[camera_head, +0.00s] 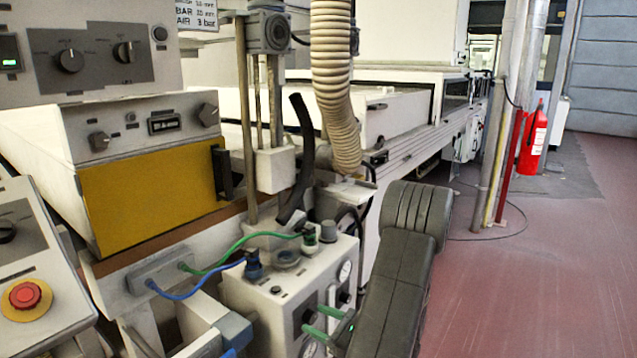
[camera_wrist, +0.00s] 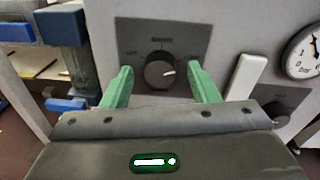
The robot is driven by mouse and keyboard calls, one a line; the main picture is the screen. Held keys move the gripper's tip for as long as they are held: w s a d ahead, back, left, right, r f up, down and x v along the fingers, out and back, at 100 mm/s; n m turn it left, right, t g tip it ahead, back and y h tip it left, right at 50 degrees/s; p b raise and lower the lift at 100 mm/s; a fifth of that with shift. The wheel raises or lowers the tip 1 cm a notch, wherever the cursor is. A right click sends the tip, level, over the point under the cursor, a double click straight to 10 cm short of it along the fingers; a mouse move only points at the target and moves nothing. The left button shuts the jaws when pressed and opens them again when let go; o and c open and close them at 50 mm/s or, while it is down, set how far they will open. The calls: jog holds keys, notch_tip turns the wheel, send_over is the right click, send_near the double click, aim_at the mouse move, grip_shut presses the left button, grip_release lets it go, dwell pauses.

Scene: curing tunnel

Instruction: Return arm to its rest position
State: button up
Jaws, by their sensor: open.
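My gripper (camera_wrist: 160,88) shows in the wrist view with its two green fingers spread apart. A dark round knob (camera_wrist: 160,72) on a grey label plate sits between the fingers in that view, and I cannot tell whether they touch it. In the head view my gripper (camera_head: 318,324) is at the front of the white control box (camera_head: 262,296), low in the middle. My dark grey arm reaches down to it from the right. The gripper holds nothing that I can see.
A round gauge (camera_wrist: 303,52) and a white bar (camera_wrist: 243,76) are right of the knob. Blue and green hoses (camera_head: 215,265) run left of the box. A red emergency button (camera_head: 25,295) is at far left. Open red floor (camera_head: 570,270) lies to the right.

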jog(key=v, duration=1.4)
jog(key=x, duration=1.3)
jog(key=shift+w+a, duration=0.1)
jog(key=shift+a, duration=0.2)
jog(key=shift+w+a+f+n+b, duration=0.2)
jog(key=shift+n+b, duration=0.1)
jog(key=shift+b, duration=0.15)
jog(key=n+b, duration=0.4)
jog(key=shift+s+n+h, duration=0.15)
jog(key=shift+n+h, duration=0.15)
jog(key=n+b, duration=0.3)
jog(key=n, duration=0.1)
jog(key=shift+t, duration=0.3)
jog(key=n+b, duration=0.3)
jog(key=n, duration=0.1)
jog(key=shift+s+n+h, duration=0.1)
jog(key=shift+n+h, duration=0.2)
jog(key=shift+n, duration=0.1)
jog(key=n+b, duration=0.2)
jog(key=n, duration=0.3)
jog(key=shift+t, duration=0.4)
jog(key=shift+r, duration=0.1)
